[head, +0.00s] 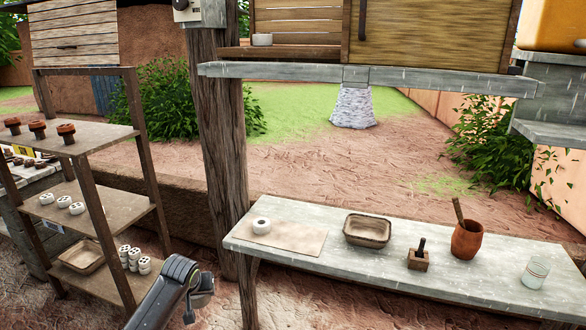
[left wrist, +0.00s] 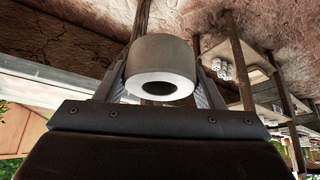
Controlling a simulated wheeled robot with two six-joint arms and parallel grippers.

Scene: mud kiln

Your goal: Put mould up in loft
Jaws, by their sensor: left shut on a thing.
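In the left wrist view my left gripper (left wrist: 161,88) is shut on a pale, thick-walled round mould (left wrist: 160,53). One finger is on each side, and the mould's white end with a dark hole faces the camera. In the head view only part of my left arm shows at bottom, and the gripper and held mould are not visible. The loft (head: 292,53) is a raised wooden compartment at the top. A white round piece (head: 262,39) stands at its left, and a yellowish wooden panel (head: 430,35) covers its right part. My right gripper is in neither view.
A grey table (head: 470,276) holds a similar white ring (head: 262,226) on a mat, a basin (head: 367,230), a small wooden block (head: 419,260), a clay pot (head: 467,240) and a glass (head: 536,271). A post (head: 212,120) and a shelf rack (head: 95,235) stand left.

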